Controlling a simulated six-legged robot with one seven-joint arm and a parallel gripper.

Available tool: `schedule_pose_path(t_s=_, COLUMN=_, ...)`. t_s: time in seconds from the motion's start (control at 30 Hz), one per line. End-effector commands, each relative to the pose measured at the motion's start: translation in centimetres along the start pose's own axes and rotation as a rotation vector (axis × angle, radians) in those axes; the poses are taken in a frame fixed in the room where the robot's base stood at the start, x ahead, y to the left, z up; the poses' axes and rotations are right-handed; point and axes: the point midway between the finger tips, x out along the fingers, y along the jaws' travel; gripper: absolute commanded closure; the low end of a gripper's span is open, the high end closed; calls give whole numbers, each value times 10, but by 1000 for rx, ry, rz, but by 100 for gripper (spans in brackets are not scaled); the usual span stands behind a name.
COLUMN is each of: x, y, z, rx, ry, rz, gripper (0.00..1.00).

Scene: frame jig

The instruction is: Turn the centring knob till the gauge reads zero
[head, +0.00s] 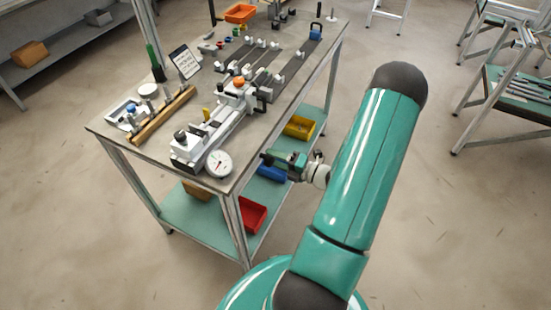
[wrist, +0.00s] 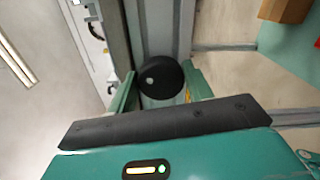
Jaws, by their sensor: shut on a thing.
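A round black knob (wrist: 160,77) with a pale dot on its face sits between the two green fingers of my gripper (wrist: 158,88) in the wrist view. The fingers are shut on it, one on each side. In the head view my gripper (head: 268,158) is at the table's right edge, and the knob cannot be told apart from the fingertips there. The white round gauge (head: 218,163) stands at the near end of the pale jig (head: 207,138), left of my gripper. Its face shows, but its reading is too small to make out.
The table (head: 150,165) carries rails, clamps and a wooden bar (head: 163,115). Red (head: 252,215), blue (head: 271,173) and yellow (head: 299,127) bins are on the lower shelf, close to my gripper. The floor to the right is open up to another bench (head: 515,95).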

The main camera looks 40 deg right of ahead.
Motion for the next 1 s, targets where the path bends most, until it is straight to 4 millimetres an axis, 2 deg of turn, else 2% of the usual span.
schedule_pose_path(t_s=0.4, x=-1, y=-3, z=-1, rx=287, ry=-1, rz=-3, gripper=72)
schedule_pose_path(t_s=1.0, x=-1, y=-3, z=-1, rx=365, ry=-1, rz=-3, gripper=72)
